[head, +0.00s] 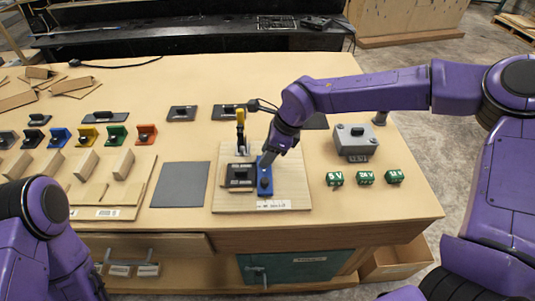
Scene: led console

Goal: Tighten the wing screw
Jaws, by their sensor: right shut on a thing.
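The wooden board (225,197) lies near the front of the bench. A blue piece (265,189) with a dark knob stands on its right half, next to a black module (240,176). My right gripper (267,159) reaches down from the upper right and is shut at the far end of the blue piece. What its jaws hold is small and mostly hidden by them; it appears to be the wing screw. I cannot see the screw's angle or how deep it sits. My left arm shows at the lower left, its gripper out of view.
A yellow-handled clamp (240,118) stands upright close left of my right gripper. A grey box (356,141) and green blocks (335,178) lie to the right. A bare grey mat (181,184) is left of the board. Coloured pieces (103,137) and wooden blocks fill the far left.

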